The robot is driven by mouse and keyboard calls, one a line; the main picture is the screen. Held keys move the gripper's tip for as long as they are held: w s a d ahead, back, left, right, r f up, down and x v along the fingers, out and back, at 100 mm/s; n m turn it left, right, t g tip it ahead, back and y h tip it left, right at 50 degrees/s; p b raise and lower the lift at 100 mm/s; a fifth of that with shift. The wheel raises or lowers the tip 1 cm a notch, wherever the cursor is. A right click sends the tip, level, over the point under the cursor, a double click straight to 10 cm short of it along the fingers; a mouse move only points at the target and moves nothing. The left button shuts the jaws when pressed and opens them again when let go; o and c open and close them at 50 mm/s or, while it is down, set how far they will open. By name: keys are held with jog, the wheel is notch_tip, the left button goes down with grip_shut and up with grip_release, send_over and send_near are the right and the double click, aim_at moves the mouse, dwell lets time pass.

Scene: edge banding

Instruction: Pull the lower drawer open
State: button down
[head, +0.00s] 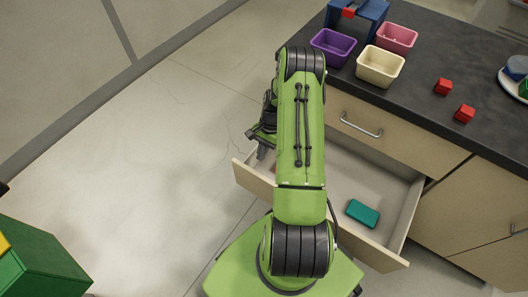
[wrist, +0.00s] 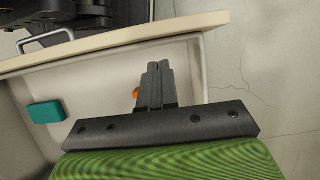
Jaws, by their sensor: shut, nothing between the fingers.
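The lower drawer (head: 385,178) stands pulled out from the counter in the head view, its inside showing. Its front panel (head: 255,183) is partly hidden behind my arm. In the wrist view the top edge of the front panel (wrist: 120,42) crosses the picture, with its metal handle (wrist: 46,38) on the outer side. My gripper (wrist: 157,68) is shut and empty, seen over the drawer's inside close to the front panel. In the head view my gripper (head: 262,153) is near the drawer's left end, apart from the handle.
A teal block (head: 362,213) lies in the drawer, and a small orange thing (wrist: 136,93) shows beside my fingers. The closed upper drawer has a handle (head: 361,126). Bins and red cubes (head: 443,87) stand on the dark counter.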

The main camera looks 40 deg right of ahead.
jog(key=p+v, duration=0.3)
jog(key=v, duration=1)
jog(key=shift+d+r, duration=0.2)
jog(key=a+r+n+t+h+p, duration=0.1)
jog(key=a+r+n+p, duration=0.1)
jog(key=a+r, duration=0.5)
jog(key=a+r+n+h+p, duration=0.2)
jog(key=r+n, duration=0.1)
jog(key=r, duration=0.8)
jog(key=a+r+n+t+h+p, duration=0.1)
jog(key=a+r+n+p, duration=0.1)
jog(key=a+r, duration=0.45)
jog(key=s+a+r+n+t+p, duration=0.2)
jog(key=s+a+r+n, duration=0.2)
jog(key=s+r, duration=0.3)
jog(key=s+a+r+n+t+p, duration=0.2)
jog(key=s+a+r, duration=0.4)
jog(key=s, duration=0.3)
jog(key=shift+r+n+t+p, duration=0.3)
jog(key=shift+r+n+p, duration=0.25)
jog(key=shift+n, duration=0.65)
